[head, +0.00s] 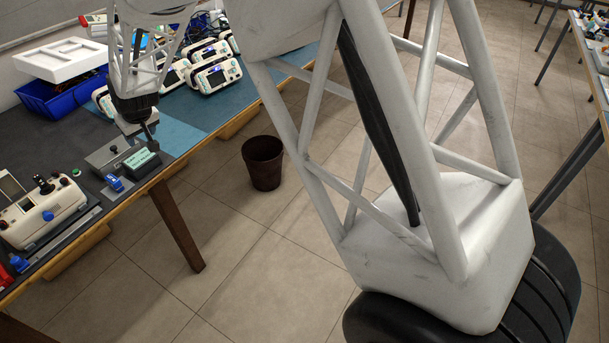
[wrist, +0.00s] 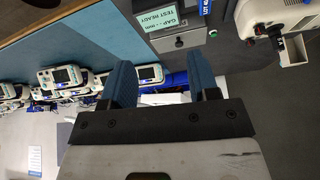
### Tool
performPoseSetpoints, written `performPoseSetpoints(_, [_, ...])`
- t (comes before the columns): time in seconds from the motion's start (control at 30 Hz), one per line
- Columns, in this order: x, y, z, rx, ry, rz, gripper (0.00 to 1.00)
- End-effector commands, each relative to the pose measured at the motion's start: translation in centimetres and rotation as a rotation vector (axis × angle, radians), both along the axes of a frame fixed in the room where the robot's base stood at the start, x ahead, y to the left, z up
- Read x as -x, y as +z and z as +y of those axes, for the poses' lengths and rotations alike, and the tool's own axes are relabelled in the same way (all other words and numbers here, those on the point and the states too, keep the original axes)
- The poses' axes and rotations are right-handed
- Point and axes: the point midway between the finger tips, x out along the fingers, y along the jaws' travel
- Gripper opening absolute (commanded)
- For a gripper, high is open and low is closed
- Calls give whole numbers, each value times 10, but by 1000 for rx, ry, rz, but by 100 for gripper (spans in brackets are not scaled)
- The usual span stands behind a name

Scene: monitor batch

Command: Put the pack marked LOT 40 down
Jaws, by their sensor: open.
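My gripper (wrist: 163,82) is open, with its two blue fingers spread apart in the wrist view. I see no pack held between them. In the head view my gripper (head: 149,132) hangs over the table's front part, just above and behind a small device with a green display. Several white monitors with dark screens (head: 217,76) stand at the back of the table, and some show in the wrist view (wrist: 62,77), but no lot marking is readable.
The green display (wrist: 171,18) reads "GAP --.-mm TEST READY" beside a grey block. A cream test unit (head: 44,214) stands at the front left. A blue bin (head: 50,100) bears a white foam insert (head: 62,60). Bare blue mat (head: 178,134) lies right of my gripper. A brown bin (head: 263,163) stands on the floor.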

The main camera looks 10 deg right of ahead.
Motion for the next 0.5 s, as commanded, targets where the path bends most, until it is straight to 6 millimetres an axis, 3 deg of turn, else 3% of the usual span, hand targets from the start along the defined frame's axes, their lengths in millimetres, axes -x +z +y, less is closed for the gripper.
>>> performPoseSetpoints(0.1, [11, 27, -44, 5, -41, 11, 55])
performPoseSetpoints(0.5, [73, 95, -177, 24, -177, 57, 55])
